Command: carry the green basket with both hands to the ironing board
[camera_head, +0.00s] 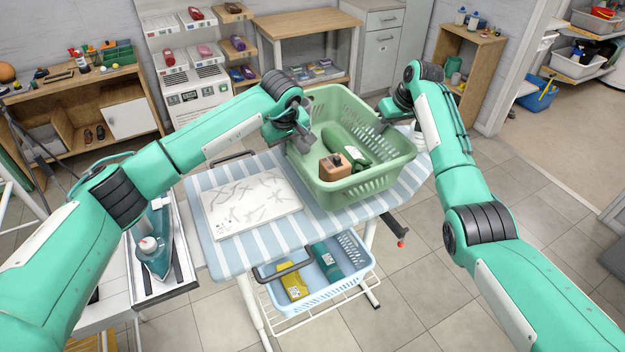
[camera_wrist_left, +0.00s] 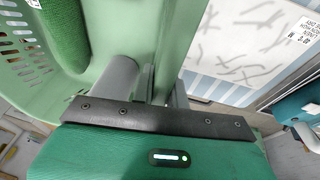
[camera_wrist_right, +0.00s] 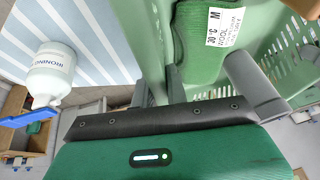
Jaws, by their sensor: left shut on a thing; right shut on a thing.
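The green basket (camera_head: 385,165) is at the right part of the blue-and-white striped ironing board (camera_head: 225,262). It is upright; I cannot tell whether its base touches the board or hangs just above it. Inside are a dark green folded item (camera_head: 345,143) and a brown box (camera_head: 335,168). My left gripper (camera_head: 305,138) is shut on the basket's left wall, which also shows between the fingers in the left wrist view (camera_wrist_left: 150,85). My right gripper (camera_head: 378,128) is shut on the opposite wall, seen in the right wrist view (camera_wrist_right: 160,85).
A flat white patterned sheet (camera_head: 250,203) lies on the board left of the basket. A teal iron (camera_head: 155,250) stands at the board's left end. A light blue basket (camera_head: 318,285) sits on the rack below. A white bottle (camera_wrist_right: 52,72) shows in the right wrist view.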

